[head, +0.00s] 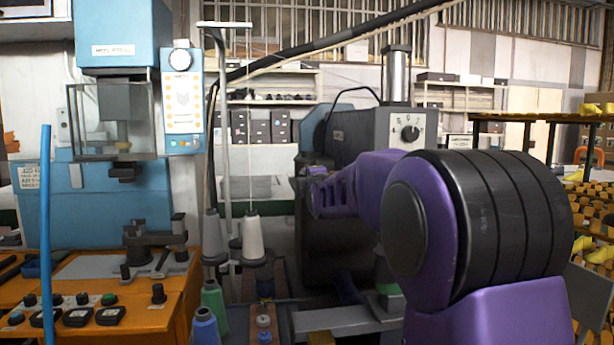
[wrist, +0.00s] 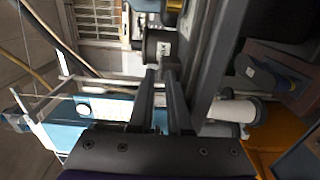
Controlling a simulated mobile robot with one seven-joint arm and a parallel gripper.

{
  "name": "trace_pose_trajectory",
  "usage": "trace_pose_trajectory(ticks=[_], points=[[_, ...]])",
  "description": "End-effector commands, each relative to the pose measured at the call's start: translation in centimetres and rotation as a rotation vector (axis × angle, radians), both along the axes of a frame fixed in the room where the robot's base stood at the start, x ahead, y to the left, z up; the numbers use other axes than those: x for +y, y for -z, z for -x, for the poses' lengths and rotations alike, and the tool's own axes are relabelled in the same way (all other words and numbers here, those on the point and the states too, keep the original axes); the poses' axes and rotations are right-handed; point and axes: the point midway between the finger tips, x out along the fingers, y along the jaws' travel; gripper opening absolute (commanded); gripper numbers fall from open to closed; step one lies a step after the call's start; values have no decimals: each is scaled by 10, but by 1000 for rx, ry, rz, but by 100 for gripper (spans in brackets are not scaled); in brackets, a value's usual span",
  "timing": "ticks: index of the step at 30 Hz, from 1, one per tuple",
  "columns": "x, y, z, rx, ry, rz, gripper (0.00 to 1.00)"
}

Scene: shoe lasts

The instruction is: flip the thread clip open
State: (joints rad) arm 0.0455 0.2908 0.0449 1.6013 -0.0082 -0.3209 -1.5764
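I cannot make out the thread clip for certain in either view. In the wrist view my gripper (wrist: 161,72) shows as two dark fingers with a gap between them, open, with nothing visibly held. Beyond the fingertips is a dark grey cylindrical part (wrist: 160,46) with a small pale label; I cannot tell whether the fingers touch it. In the head view my purple arm reaches away to the left towards the dark sewing machine (head: 345,135), and the fingertips cannot be made out there. The arm hides part of that machine.
A white thread cone (head: 252,240) stands on the thread stand left of my arm, with a green spool (head: 212,298) and a blue spool (head: 205,325) nearer. A blue press (head: 120,35) stands over an orange bench (head: 185,285) at the left.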

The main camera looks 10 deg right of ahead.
Motion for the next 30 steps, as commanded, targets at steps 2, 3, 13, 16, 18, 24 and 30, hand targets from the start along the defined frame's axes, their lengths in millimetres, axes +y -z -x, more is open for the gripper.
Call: trace_pose_trajectory(ticks=[2,3,13,16,18,24,30], points=[[0,0,0,0,0,0,16],[0,0,0,0,0,0,16],[0,0,0,0,0,0,0],[0,0,0,0,0,0,0],[0,0,0,0,0,0,0],[0,0,0,0,0,0,0],[0,0,0,-1,0,0,0]])
